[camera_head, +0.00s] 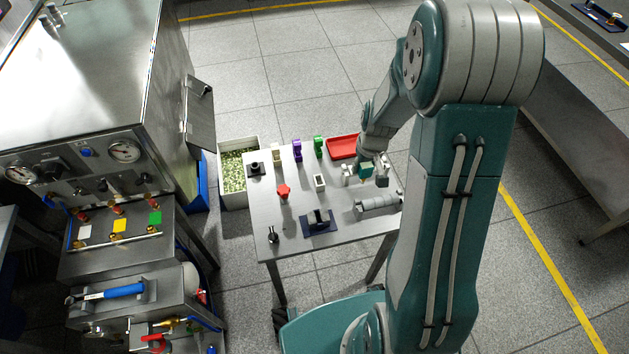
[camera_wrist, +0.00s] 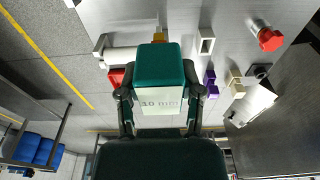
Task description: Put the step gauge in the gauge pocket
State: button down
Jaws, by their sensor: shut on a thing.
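My gripper (camera_head: 366,174) is above the right part of the table, shut on a teal block. I take this block for the step gauge (camera_wrist: 157,68); its pale face reads "10 mm" in the wrist view, and a finger presses each side. It also shows as a small teal patch in the head view (camera_head: 367,169). A small upright white block with a dark rectangular opening (camera_head: 320,182) stands mid-table, left of the gripper. It also shows in the wrist view (camera_wrist: 205,41). It may be the gauge pocket, but I cannot be sure. The gauge is apart from it.
A grey cylindrical part (camera_head: 378,203) lies near the table's right edge. A red tray (camera_head: 342,146) is at the back. Purple (camera_head: 297,151), green (camera_head: 318,147) and red (camera_head: 283,191) pieces stand around. A dark blue base (camera_head: 318,228) sits in front. Bare table lies between them.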

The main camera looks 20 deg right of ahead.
jog(key=w+a+f, duration=0.8)
jog(key=a, duration=0.1)
jog(key=shift+w+f, duration=0.2)
jog(key=shift+w+d+f, duration=0.15)
jog(key=shift+w+f, duration=0.15)
jog(key=shift+f, duration=0.15)
notch_tip(320, 180, down, 3)
jog(key=shift+f, duration=0.1)
jog(key=shift+a, duration=0.3)
jog(key=shift+c, duration=1.3)
grip_release()
